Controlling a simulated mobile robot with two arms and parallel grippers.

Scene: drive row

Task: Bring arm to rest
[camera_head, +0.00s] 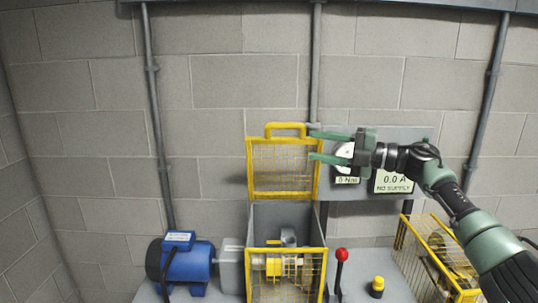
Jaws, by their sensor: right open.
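My right gripper (329,146) is open, its two green fingers apart and pointing left. The fingertips are at the right edge of a raised yellow mesh guard (282,168) with a yellow handle on top. I see nothing between the fingers. I cannot tell whether the fingers touch the guard. My right arm (458,205) comes in from the lower right and covers part of a grey panel behind it. My left gripper is not in view.
A blue motor (189,266) stands at the left, beside a grey housing holding a yellow coupling (281,266). A red-knobbed lever (340,265) and a yellow button (378,283) stand right of it. A panel (394,183) reads "0.0 A". Another yellow guard (433,257) is below my arm.

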